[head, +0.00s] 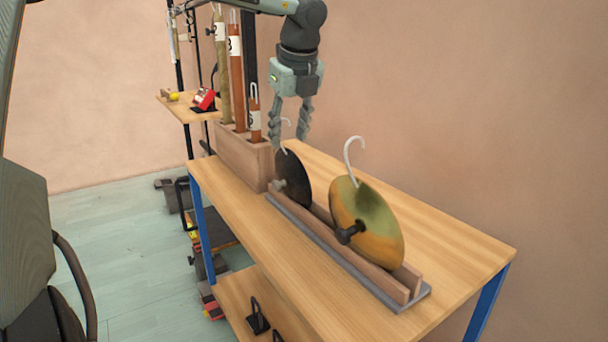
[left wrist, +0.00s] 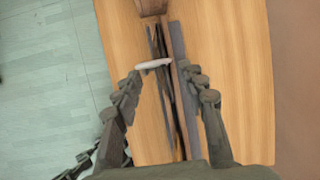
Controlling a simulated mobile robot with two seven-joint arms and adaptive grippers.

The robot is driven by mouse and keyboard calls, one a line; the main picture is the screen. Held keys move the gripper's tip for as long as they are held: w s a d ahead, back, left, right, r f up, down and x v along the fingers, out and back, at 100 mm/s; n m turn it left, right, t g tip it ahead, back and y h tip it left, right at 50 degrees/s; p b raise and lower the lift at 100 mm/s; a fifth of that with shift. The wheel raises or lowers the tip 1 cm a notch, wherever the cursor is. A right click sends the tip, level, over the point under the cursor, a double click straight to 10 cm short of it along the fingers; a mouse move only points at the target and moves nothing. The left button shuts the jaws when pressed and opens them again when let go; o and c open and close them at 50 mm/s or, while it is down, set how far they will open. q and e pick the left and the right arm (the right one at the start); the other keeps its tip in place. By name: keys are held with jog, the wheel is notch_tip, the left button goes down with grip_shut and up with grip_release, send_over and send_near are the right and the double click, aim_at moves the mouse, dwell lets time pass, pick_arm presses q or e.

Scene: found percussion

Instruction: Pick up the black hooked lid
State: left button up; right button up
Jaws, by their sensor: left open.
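The black hooked lid (head: 293,178) stands on edge in a wooden slotted rack (head: 330,246). It has a pale hook (head: 286,124) on top and a knob on its face. My left gripper (head: 290,140) is open and points down above the lid, with its fingers around the hook. In the left wrist view, the hook (left wrist: 153,64) lies between the open fingertips (left wrist: 160,76), and the dark lid shows edge-on below. I cannot tell whether a finger touches the hook. My right gripper is not in view.
A yellow-green hooked lid (head: 372,222) stands nearer in the same rack. A wooden block (head: 240,160) holding several upright labelled tubes is close behind the black lid. The wooden table (head: 450,250) is clear to the right. A small shelf (head: 178,110) holds a red item.

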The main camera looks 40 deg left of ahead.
aim_at(285, 150)
pick_arm(q)
jog(key=shift+w+a+f, duration=0.1)
jog(key=shift+w+f, duration=0.1)
jog(key=shift+f, duration=0.1)
jog(key=x, duration=0.6)
jog(key=shift+s+a+f+p, duration=0.15)
jog(key=shift+s+p, duration=0.15)
jog(key=shift+p, duration=0.05)
jog(key=shift+w+a+f, duration=0.15)
jog(key=shift+f, duration=0.15)
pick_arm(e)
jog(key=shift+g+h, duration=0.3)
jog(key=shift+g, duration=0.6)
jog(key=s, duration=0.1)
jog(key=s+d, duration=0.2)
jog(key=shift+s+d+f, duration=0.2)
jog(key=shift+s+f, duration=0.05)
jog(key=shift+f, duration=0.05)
pick_arm(q)
jog(key=shift+c, duration=0.2)
grip_shut()
